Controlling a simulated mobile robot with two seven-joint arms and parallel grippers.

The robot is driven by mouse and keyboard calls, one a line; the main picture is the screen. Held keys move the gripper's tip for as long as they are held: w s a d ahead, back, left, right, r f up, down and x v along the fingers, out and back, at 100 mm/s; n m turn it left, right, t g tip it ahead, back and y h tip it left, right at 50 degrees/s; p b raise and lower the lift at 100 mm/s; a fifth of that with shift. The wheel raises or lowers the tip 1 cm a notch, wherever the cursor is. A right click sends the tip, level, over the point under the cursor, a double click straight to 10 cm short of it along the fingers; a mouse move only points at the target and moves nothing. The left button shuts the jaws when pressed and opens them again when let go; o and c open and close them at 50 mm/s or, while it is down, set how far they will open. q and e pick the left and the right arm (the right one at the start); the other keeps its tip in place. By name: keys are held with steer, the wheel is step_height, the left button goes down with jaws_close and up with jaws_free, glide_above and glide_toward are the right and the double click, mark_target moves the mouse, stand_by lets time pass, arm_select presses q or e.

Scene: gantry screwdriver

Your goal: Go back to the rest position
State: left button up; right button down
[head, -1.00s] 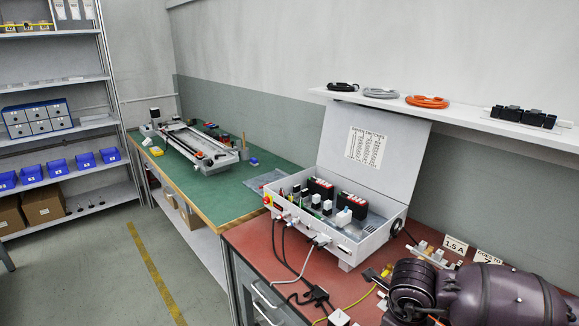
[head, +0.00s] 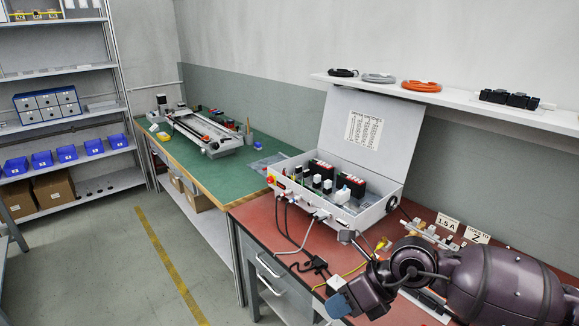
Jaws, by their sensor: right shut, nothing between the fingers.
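My right arm comes in from the lower right, over the red bench (head: 262,212). Its dark purple wrist is bent near the front of the bench. The fingers are shut and hold nothing. I cannot tell whether they touch the box or its cables. My left gripper is out of view.
The box's raised lid (head: 368,135) and the wall shelf (head: 450,100) stand behind the arm. Cables, a yellow lead (head: 352,270) and label cards (head: 447,221) lie on the bench. A green bench (head: 215,172) stands beyond. The floor (head: 120,265) at left is clear.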

steer(key=w+a+r+m+t+y, duration=0.2)
steer(key=a+r+m+t+y, duration=0.3)
steer(key=r+m+y, duration=0.45)
steer(key=w+d+f+m+t+h, duration=0.1)
steer(key=d+f+m+t+h, duration=0.45)
steer(key=m, duration=0.55)
steer(key=w+d+f+m+t+h, duration=0.2)
steer(key=d+f+m+t+h, duration=0.4)
steer(key=m, duration=0.6)
steer(key=s+d+f+m+g+h, duration=0.2)
steer(key=s+d+f+m, duration=0.3)
steer(key=s+f, duration=0.4)
steer(key=s+d+f+m+g+h, duration=0.3)
steer(key=s+d+f+m, duration=0.3)
steer(key=s+f, duration=0.4)
steer(key=s+d+h, duration=0.1)
steer(key=s, duration=0.3)
steer(key=shift+f+g+h, duration=0.2)
steer(key=shift+g+h, duration=0.15)
steer(key=shift+h, duration=0.05)
steer(key=shift+w, duration=0.1)
